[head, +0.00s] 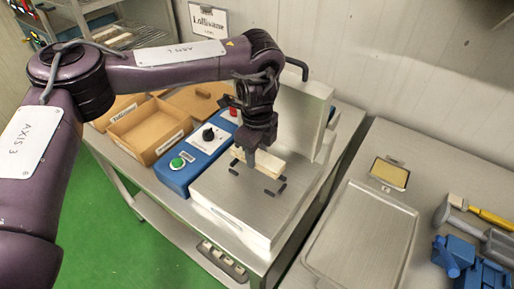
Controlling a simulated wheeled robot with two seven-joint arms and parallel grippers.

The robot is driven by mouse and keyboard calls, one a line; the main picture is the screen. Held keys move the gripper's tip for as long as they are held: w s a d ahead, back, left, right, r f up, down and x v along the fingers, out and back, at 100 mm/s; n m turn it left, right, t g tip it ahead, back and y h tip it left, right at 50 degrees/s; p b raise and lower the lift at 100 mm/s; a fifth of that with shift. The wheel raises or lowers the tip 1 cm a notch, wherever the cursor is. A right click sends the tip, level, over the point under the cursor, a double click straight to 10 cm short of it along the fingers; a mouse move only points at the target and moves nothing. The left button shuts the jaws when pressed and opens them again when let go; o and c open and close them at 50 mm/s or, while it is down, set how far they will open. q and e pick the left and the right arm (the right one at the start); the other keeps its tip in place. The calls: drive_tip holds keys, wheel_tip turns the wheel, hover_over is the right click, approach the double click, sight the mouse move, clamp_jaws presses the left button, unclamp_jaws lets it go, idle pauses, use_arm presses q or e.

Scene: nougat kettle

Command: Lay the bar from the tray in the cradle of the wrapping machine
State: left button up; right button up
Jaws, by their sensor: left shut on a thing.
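The wrapping machine (236,208) is a steel block with a blue control panel along its left side. My left gripper (251,163) is over its top and shut on a cream-coloured bar (268,163). The bar is level, among the small dark pegs (272,191) of the cradle. I cannot tell whether it rests on the machine or hangs just above it. The metal tray (362,238) on the right table is empty. My right gripper is not in view.
An upright steel housing (305,105) with a black handle stands behind the cradle. Open cardboard boxes (150,130) are left of the blue panel (190,163). On the right table are a small gold-topped block (390,172), a blue object (455,256) and a yellow-handled tool (492,217).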

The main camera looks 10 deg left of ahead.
sight(257, 176)
use_arm(q)
drive_tip(key=shift+f+b, duration=0.75)
drive_tip(key=shift+f, duration=0.1)
drive_tip(key=shift+f+b, duration=1.15)
drive_tip(key=shift+f, duration=0.35)
drive_tip(key=shift+r, duration=0.1)
drive_tip(key=shift+p, duration=0.35)
drive_tip(key=shift+f, duration=0.45)
drive_tip(key=shift+f, duration=0.15)
drive_tip(key=o, duration=1.5)
drive_tip(key=shift+o, duration=0.2)
